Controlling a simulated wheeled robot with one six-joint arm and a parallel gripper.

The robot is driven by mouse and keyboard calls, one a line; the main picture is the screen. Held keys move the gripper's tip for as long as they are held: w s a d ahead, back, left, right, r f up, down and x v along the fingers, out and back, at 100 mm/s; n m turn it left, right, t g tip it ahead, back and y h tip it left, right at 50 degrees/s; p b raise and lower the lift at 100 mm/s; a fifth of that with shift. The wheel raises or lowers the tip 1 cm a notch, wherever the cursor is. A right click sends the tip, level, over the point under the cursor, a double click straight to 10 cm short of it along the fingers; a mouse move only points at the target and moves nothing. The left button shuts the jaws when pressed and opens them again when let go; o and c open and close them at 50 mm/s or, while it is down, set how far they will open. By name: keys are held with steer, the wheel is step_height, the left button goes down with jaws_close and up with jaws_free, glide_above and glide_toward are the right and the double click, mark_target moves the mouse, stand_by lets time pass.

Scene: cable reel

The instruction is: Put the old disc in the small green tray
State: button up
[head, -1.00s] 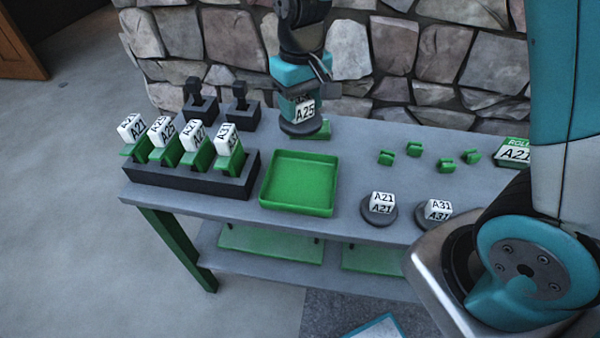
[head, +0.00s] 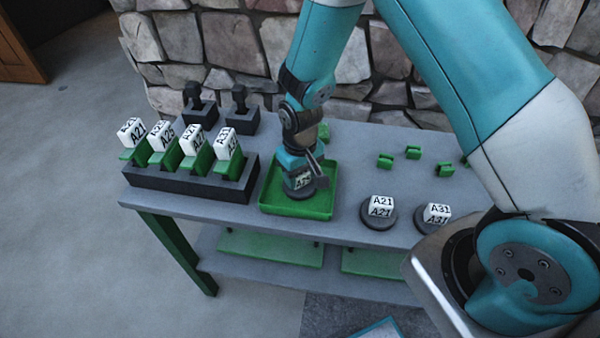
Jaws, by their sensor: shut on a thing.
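My gripper (head: 301,172) is shut on the old disc (head: 300,193), a dark round disc with a white block labelled A25 on top. The gripper points down and holds the disc over the inside of the small green tray (head: 268,203). I cannot tell whether the disc touches the tray floor. The tray is square with low walls and stands on the grey table. My gripper and arm hide part of its back and middle.
Two more dark discs with white blocks, A21 (head: 380,212) and A31 (head: 435,217), stand right of the tray. A dark rack (head: 190,186) with several labelled green holders stands left. Small green clips (head: 413,152) lie at the back right. A stone wall is behind.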

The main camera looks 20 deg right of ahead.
steer(key=shift+f, duration=0.2)
steer(key=o, duration=1.1)
steer(key=shift+r, duration=0.2)
step_height(320, 180, up, 12)
steer(key=s+a+r+n+y, duration=0.1)
steer(key=s+r, duration=0.4)
steer(key=s, duration=0.2)
steer(key=s+a+r+n+y, duration=0.1)
steer(key=s+a+r+n, duration=0.1)
steer(key=s+r, duration=0.3)
steer(key=s+a+r+n+y, duration=0.2)
steer(key=s+r, duration=0.3)
steer(key=s, duration=0.4)
steer(key=shift+a+r+b, duration=0.1)
steer(key=shift+r+b, duration=0.2)
steer(key=shift+r, duration=0.05)
steer(key=shift+w, duration=0.1)
